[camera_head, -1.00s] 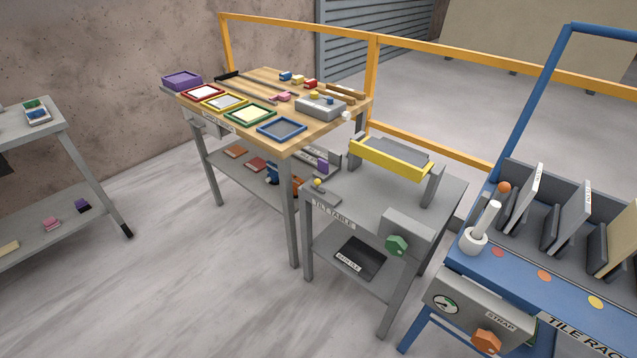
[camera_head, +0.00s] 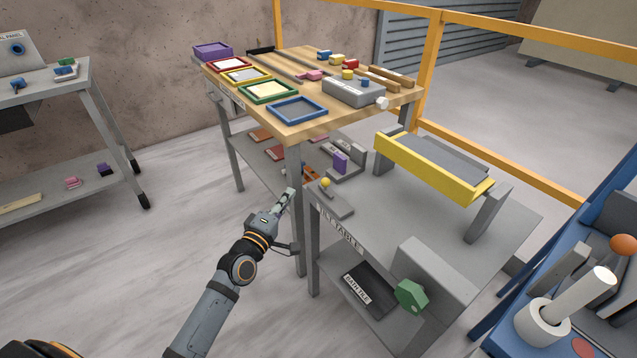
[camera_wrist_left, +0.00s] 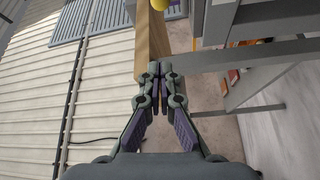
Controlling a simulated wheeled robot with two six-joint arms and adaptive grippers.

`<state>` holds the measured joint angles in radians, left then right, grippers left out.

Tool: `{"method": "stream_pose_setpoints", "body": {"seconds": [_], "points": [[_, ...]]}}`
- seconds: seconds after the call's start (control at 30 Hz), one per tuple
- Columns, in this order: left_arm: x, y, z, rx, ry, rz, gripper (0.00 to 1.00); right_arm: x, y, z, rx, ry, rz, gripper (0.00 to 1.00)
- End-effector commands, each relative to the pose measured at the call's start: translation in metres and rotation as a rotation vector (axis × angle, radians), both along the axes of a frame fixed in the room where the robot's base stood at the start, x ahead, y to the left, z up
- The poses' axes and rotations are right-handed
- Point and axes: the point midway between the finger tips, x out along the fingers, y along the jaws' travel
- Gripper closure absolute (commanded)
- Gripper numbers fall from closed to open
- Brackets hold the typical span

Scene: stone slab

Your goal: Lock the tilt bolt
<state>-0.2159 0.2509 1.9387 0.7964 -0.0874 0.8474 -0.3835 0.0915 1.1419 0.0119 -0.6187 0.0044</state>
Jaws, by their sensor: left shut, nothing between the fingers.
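The tilt table (camera_head: 440,225) is a grey stand with a yellow-edged tilting tray (camera_head: 430,165) across its back. At its left corner a bolt with a round yellow knob (camera_head: 326,182) sits on a small grey plate. A yellow round shape, likely this knob, is cut off at the top of the left wrist view (camera_wrist_left: 158,4). A green knob (camera_head: 411,296) is on the front box. My left gripper (camera_head: 290,194) is shut and empty, left of the bolt and apart from it in the head view. Its closed fingers show in the left wrist view (camera_wrist_left: 159,70). My right gripper is not seen.
A wooden table (camera_head: 350,115) with coloured frames stands behind, its leg close to my left gripper. A grey shelf (camera_head: 70,120) is at far left. Open floor lies at the left.

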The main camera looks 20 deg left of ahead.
Motion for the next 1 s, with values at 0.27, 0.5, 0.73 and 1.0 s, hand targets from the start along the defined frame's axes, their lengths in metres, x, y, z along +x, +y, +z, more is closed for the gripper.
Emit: {"method": "stream_pose_setpoints", "body": {"seconds": [0.27, 0.5, 0.73, 1.0], "points": [[0.016, -0.002, 0.0, 0.001, -0.001, 0.002, 1.0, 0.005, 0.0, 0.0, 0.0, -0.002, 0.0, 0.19], [0.066, -0.009, 0.002, 0.0, -0.001, 0.002, 1.0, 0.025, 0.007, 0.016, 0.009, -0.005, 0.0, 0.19], [0.095, -0.024, 0.002, -0.002, 0.004, 0.0, 1.0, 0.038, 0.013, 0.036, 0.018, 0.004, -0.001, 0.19], [0.082, -0.047, -0.002, 0.002, 0.002, 0.0, 1.0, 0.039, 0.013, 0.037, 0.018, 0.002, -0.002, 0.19]]}}
